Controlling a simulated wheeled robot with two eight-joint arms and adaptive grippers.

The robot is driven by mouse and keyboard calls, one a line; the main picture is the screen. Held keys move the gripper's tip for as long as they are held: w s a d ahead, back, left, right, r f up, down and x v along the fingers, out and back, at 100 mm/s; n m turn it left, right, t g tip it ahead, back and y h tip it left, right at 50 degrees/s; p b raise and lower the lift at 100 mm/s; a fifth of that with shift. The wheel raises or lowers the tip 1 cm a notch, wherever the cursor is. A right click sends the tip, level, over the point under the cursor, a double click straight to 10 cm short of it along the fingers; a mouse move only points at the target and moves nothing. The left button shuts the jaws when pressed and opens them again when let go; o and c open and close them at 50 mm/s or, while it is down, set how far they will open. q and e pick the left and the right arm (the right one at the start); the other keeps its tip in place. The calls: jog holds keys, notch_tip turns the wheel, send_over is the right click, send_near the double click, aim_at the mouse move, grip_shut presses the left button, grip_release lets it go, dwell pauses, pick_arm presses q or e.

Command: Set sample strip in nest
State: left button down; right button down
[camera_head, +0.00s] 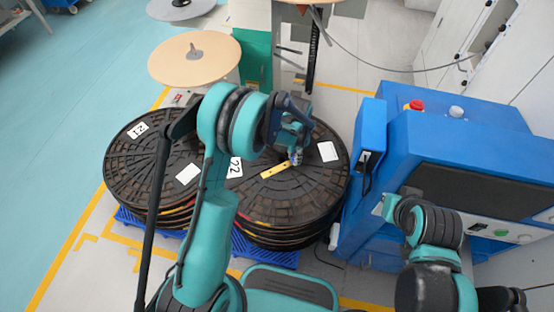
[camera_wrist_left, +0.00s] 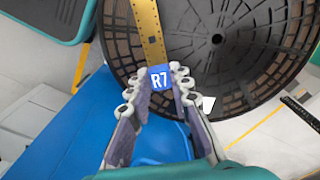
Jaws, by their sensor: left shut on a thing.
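The sample strip is a yellow perforated strip (camera_head: 274,170) that shows over the right stack of black reels in the head view. In the left wrist view the strip (camera_wrist_left: 148,28) runs up from a blue tag marked R7 (camera_wrist_left: 160,78). My left gripper (camera_head: 296,158) is shut on the tag end of the strip; its fingers (camera_wrist_left: 160,88) stand on both sides of the tag. I cannot tell how far the strip is above the top reel. My right gripper (camera_head: 388,207) is beside the blue machine, and its fingers are not clear. I cannot make out the nest.
Two stacks of black reels (camera_head: 125,180) with white labels stand on a blue pallet (camera_head: 268,258). A blue machine (camera_head: 460,130) with a red button (camera_head: 415,105) is close on the right. A tan disc (camera_head: 195,65) stands behind. The teal floor (camera_head: 60,130) at left is clear.

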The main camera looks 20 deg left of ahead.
pick_arm(q)
jog(key=w+d+f+m, duration=0.5)
jog(key=d+f+m, duration=0.35)
jog(key=f, duration=0.25)
jog(key=b, duration=0.5)
send_over(291, 172)
jog(key=f, duration=0.7)
jog(key=shift+d+f, duration=0.15)
jog(key=shift+d, duration=0.05)
jog(key=shift+a+f, duration=0.1)
notch_tip(291, 172, down, 4)
jog(key=shift+b, duration=0.95)
jog(key=c, duration=1.4)
grip_release()
